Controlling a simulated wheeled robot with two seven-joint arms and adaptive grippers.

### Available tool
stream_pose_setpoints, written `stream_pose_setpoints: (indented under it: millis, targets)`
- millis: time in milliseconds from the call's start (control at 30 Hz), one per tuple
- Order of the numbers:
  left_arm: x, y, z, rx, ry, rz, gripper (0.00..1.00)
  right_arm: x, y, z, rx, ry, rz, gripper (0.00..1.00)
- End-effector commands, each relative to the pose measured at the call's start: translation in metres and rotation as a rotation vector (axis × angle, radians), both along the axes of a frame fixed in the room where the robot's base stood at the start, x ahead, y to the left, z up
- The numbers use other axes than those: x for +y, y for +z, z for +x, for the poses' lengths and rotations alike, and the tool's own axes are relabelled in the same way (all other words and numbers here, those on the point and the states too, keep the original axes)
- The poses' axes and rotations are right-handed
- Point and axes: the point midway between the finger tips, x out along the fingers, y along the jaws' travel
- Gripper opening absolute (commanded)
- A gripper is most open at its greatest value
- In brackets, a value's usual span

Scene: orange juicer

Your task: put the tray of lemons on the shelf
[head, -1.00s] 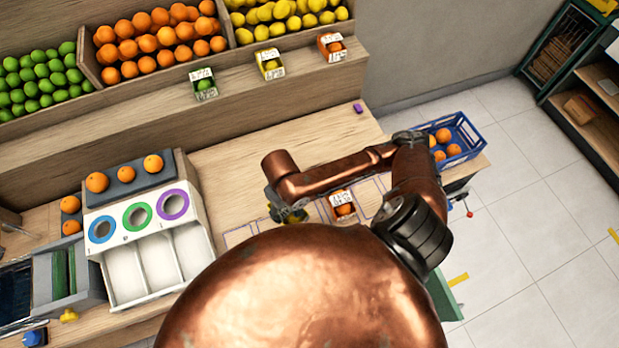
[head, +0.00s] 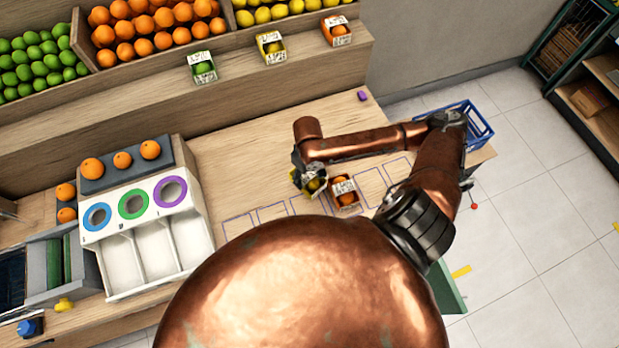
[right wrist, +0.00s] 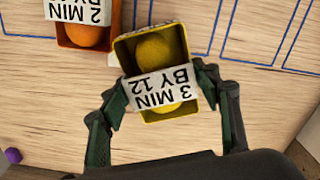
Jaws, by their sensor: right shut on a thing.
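The yellow tray of lemons (head: 318,185) is in my right gripper, over the counter beside a small orange tray. In the right wrist view the tray (right wrist: 157,85) has a white label reading "3 MIN BY 12", with a lemon showing above and below the label. My right gripper (right wrist: 161,95) has one finger on each side of it; in the head view the gripper (head: 307,181) is partly hidden by my arm. Whether the tray touches the counter is unclear. The wooden shelf (head: 235,62) at the back bears several small trays. My left gripper is not in view.
The small orange tray (head: 345,200) stands right of the held tray. A green tray (head: 203,70), a yellow tray (head: 271,49) and an orange tray (head: 336,32) stand on the shelf. A blue crate (head: 482,125) sits at the right counter end.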

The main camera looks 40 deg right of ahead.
Motion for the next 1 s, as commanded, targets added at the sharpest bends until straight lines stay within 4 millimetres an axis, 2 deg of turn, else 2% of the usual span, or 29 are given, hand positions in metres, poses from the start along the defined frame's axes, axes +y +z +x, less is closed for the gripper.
stream_pose_setpoints:
  millis: [167,400,733,767,1000]
  targets:
    - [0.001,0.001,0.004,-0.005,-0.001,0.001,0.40,-0.007,-0.010,0.003,0.000,0.000,0.000,0.28]
    - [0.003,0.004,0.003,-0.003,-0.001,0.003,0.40,-0.009,-0.040,0.004,-0.001,0.001,-0.001,0.28]
    - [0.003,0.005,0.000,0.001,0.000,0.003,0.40,-0.009,-0.044,0.004,-0.001,0.001,-0.001,0.28]
    - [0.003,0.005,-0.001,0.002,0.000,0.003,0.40,-0.009,-0.044,0.004,-0.001,0.002,-0.001,0.58]
    - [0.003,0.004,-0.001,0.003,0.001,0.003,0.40,-0.009,-0.044,0.004,-0.001,0.002,-0.001,0.75]
